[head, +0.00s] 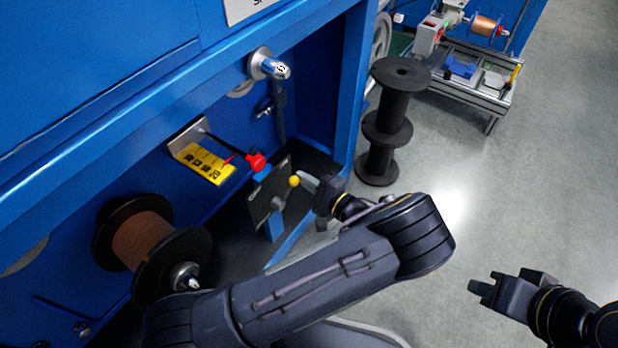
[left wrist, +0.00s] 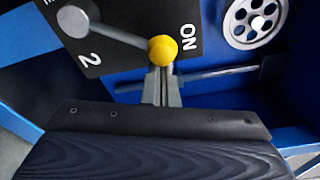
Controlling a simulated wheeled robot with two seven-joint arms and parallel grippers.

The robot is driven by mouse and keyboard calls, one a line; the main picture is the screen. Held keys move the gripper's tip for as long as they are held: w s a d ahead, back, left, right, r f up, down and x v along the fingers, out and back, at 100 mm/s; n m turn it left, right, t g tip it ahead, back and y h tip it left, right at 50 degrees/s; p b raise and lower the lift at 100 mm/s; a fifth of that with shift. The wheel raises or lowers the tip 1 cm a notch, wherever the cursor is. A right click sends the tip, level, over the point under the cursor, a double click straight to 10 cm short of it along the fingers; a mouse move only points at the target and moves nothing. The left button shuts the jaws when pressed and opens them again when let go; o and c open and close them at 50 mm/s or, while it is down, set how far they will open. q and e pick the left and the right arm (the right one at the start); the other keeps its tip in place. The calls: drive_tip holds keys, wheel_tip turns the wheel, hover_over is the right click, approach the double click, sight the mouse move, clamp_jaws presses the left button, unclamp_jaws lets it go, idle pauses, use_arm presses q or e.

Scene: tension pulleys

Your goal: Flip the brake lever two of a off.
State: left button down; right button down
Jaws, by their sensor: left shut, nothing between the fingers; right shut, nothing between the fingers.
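The brake lever of panel 2 has a yellow ball knob (head: 294,181) on the dark plate (head: 268,197) inside the blue machine. In the left wrist view its grey arm runs from a round pivot to the yellow knob (left wrist: 163,50), beside the word ON on the black plate (left wrist: 110,15), marked 2. My left gripper (head: 308,184) is shut and empty at the knob; its fingertips (left wrist: 161,85) overlap the knob's lower edge in the left wrist view. I cannot tell whether they touch. My right gripper (head: 480,287) is shut and empty over the floor, far from the lever.
A red knob (head: 256,161) and yellow scale (head: 205,163) are left of the plate. A copper wire spool (head: 142,240) is at lower left. A black spool stack (head: 385,125) stands right of the blue frame (head: 350,90).

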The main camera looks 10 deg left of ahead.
use_arm(q)
drive_tip(key=shift+s+a+r+p, duration=0.1)
drive_tip(key=shift+s+r+p, duration=0.2)
drive_tip(key=shift+r+p, duration=0.05)
idle(0.5)
drive_tip(key=shift+s+a+r+p, duration=0.25)
drive_tip(key=shift+s+r+p, duration=0.15)
drive_tip(key=shift+s+r, duration=0.25)
drive_tip(key=shift+s+a+r+n, duration=0.2)
drive_tip(key=shift+s+a+n, duration=0.05)
drive_tip(key=shift+s+n, duration=0.5)
drive_tip(key=shift+s+a+r+p, duration=0.1)
drive_tip(key=shift+s+a+p, duration=0.1)
drive_tip(key=shift+s, duration=0.15)
drive_tip(key=shift+s+a+r+p, duration=0.1)
drive_tip(key=shift+s+p, duration=0.1)
drive_tip(key=shift+s, duration=0.1)
drive_tip(key=shift+s+a, duration=0.3)
drive_tip(key=shift+s, duration=0.65)
drive_tip(key=shift+s+a+f+n, duration=0.1)
drive_tip(key=shift+s+a+n, duration=0.15)
drive_tip(key=shift+s+n, duration=0.5)
drive_tip(key=shift+s+a+f, duration=0.15)
drive_tip(key=shift+s, duration=0.25)
drive_tip(key=shift+s+a, duration=0.1)
drive_tip(key=shift+s, duration=0.05)
